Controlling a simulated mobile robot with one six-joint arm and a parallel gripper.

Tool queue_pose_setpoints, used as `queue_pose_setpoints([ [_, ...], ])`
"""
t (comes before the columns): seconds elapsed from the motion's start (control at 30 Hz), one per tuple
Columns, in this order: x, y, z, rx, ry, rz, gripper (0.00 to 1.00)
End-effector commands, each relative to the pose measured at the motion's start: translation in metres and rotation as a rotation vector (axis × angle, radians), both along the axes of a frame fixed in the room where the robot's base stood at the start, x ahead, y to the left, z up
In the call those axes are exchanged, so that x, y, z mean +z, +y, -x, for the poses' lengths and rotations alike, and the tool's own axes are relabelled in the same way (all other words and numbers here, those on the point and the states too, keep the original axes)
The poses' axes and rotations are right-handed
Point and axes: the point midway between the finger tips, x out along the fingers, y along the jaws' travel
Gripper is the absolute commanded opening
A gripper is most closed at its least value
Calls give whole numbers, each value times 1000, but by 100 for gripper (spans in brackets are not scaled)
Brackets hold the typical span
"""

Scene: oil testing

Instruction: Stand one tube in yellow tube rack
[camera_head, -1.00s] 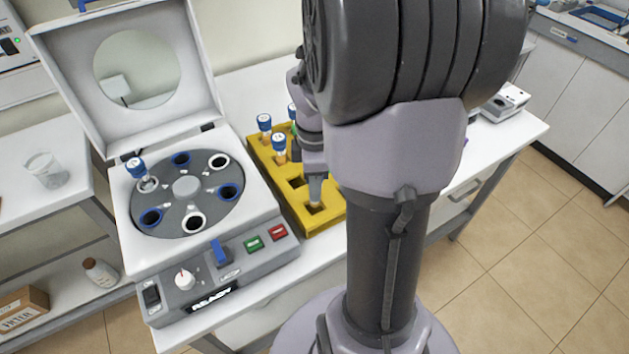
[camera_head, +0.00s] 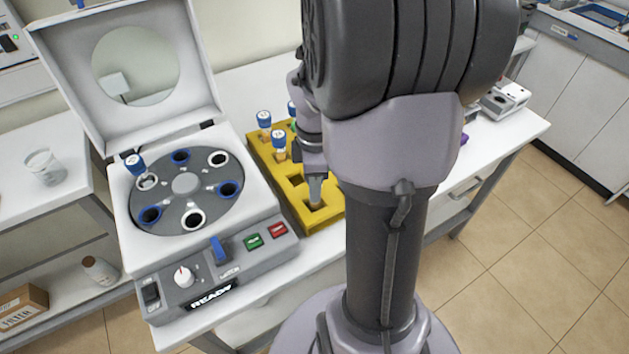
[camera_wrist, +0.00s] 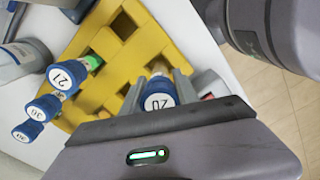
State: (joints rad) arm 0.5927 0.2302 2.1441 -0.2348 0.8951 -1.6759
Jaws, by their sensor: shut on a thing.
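The yellow tube rack (camera_head: 296,205) stands on the white bench right of the centrifuge. It also fills the middle of the wrist view (camera_wrist: 150,42). My gripper (camera_wrist: 158,86) is shut on a blue-capped tube marked 20 (camera_wrist: 157,98). In the head view my gripper (camera_head: 316,188) is at a front opening of the rack, partly hidden by my arm. I cannot tell how deep the tube sits in that opening. Other blue-capped tubes stand in the rack, including one marked 21 (camera_wrist: 66,75) and one near the rack's middle (camera_head: 279,144).
The centrifuge (camera_head: 205,262) stands open at left, its lid (camera_head: 75,75) raised, with one blue-capped tube (camera_head: 135,164) in its rotor (camera_head: 187,208). A beaker (camera_head: 45,168) stands on the left side bench. A small grey device (camera_head: 505,98) sits at the bench's right end.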

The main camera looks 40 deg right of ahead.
Motion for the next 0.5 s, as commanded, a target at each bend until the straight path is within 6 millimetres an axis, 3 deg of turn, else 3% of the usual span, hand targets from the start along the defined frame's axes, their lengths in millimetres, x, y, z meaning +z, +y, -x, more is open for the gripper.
queue_pose_setpoints([
  [0.5,-16,0,0,0,0,0,0],
])
